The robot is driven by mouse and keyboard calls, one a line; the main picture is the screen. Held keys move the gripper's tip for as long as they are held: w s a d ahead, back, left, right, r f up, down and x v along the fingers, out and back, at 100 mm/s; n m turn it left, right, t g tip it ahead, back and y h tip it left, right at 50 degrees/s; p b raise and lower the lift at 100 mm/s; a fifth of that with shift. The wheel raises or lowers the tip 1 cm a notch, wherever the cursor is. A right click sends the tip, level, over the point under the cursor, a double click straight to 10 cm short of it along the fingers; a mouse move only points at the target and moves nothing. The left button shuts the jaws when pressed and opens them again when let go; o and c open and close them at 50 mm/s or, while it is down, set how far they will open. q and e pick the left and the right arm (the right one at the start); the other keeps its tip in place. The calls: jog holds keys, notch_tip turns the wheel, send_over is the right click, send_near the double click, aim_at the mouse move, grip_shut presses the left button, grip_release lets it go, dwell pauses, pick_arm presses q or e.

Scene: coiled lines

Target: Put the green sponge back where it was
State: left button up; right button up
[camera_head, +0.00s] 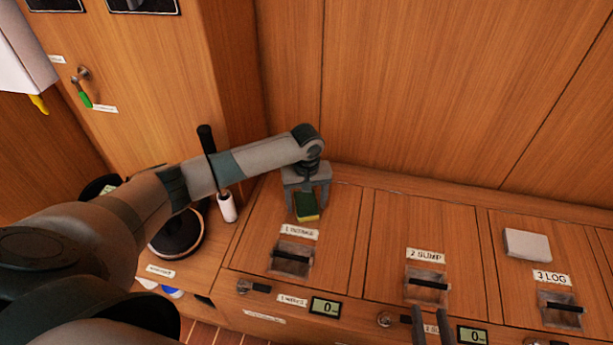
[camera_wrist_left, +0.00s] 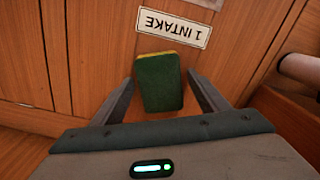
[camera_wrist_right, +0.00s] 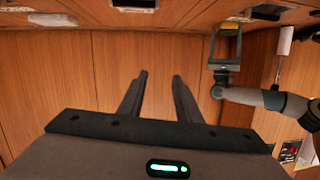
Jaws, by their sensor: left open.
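The green sponge (camera_head: 307,207), with a yellow layer, is at the wooden lid labelled "1 INTAKE" (camera_head: 340,235), just behind the label. My left gripper (camera_head: 307,200) is over it with the fingers open. In the left wrist view the sponge (camera_wrist_left: 160,85) is between the two fingers, with a narrow gap on each side. Whether it rests flat on the lid is hard to tell. My right gripper (camera_wrist_right: 160,76) is open and empty; its fingertips also show at the bottom edge of the head view (camera_head: 432,322).
Lids "2 SUMP" (camera_head: 400,225) and "3 LOG" (camera_head: 500,285) lie to the right, with a pale folded cloth (camera_head: 527,245) on the latter. A white-ended brush (camera_head: 227,207) and a dark round object (camera_head: 178,235) stand left, close to my left arm. A wood wall rises behind.

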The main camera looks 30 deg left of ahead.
aim_at(307, 204)
pick_arm(q)
jog(key=shift+r+p, duration=0.8)
jog(key=shift+p, duration=0.1)
jog(key=shift+r+p, duration=0.55)
jog(key=shift+p, duration=0.15)
pick_arm(e)
jog(key=s+d+f+g+h+p, duration=0.5)
jog(key=s+d+f+g+p, duration=0.3)
jog(key=s+d+f+g, duration=0.35)
pick_arm(q)
notch_tip(307, 204, up, 9)
jog(key=p, duration=0.3)
pick_arm(e)
jog(key=s+d+x, duration=0.1)
jog(key=x, duration=0.9)
jog(key=shift+s+d+f+m, duration=0.15)
jog(key=shift+d+f+m, duration=0.1)
jog(key=shift+f+m, duration=0.15)
